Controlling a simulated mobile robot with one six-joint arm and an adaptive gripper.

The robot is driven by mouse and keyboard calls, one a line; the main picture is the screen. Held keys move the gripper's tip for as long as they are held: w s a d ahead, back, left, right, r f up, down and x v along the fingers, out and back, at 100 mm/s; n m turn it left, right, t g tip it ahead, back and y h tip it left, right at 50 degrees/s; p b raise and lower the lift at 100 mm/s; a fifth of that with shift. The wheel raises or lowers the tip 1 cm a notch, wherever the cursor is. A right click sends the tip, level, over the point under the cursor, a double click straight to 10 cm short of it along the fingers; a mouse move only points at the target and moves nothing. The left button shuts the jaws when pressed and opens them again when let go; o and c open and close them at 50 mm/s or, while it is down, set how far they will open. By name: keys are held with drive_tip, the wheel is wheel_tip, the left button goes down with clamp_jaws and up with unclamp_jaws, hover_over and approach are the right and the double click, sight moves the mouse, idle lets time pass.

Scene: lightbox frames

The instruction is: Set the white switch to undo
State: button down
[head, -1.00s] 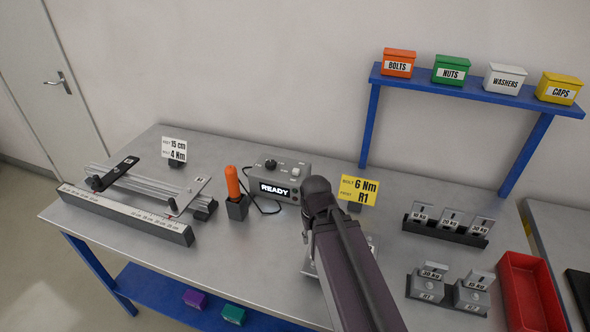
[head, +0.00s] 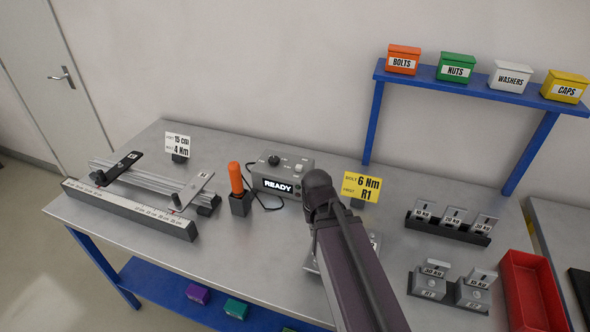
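A grey control box (head: 298,191) stands on the metal bench near the middle, with a lit display reading READY (head: 278,186). On its top are a black knob (head: 274,160) and a small white part (head: 299,167) towards the right, which looks like the white switch. Its setting and any lettering beside it are too small to read. My dark arm rises from the bottom right and its rounded joint ends just right of the box. My gripper is not visible, so its fingers and their distance from the switch cannot be told.
An orange-handled tool (head: 236,179) stands in a dark holder left of the box, with a black cable between. A yellow sign (head: 362,187) stands to the right. A rail fixture (head: 130,210) fills the left; labelled weights (head: 452,215) and a red tray (head: 530,262) lie right.

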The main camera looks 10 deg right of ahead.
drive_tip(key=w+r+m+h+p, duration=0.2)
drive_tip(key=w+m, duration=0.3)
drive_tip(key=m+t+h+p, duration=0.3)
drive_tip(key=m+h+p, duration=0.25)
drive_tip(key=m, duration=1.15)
approach(299, 174)
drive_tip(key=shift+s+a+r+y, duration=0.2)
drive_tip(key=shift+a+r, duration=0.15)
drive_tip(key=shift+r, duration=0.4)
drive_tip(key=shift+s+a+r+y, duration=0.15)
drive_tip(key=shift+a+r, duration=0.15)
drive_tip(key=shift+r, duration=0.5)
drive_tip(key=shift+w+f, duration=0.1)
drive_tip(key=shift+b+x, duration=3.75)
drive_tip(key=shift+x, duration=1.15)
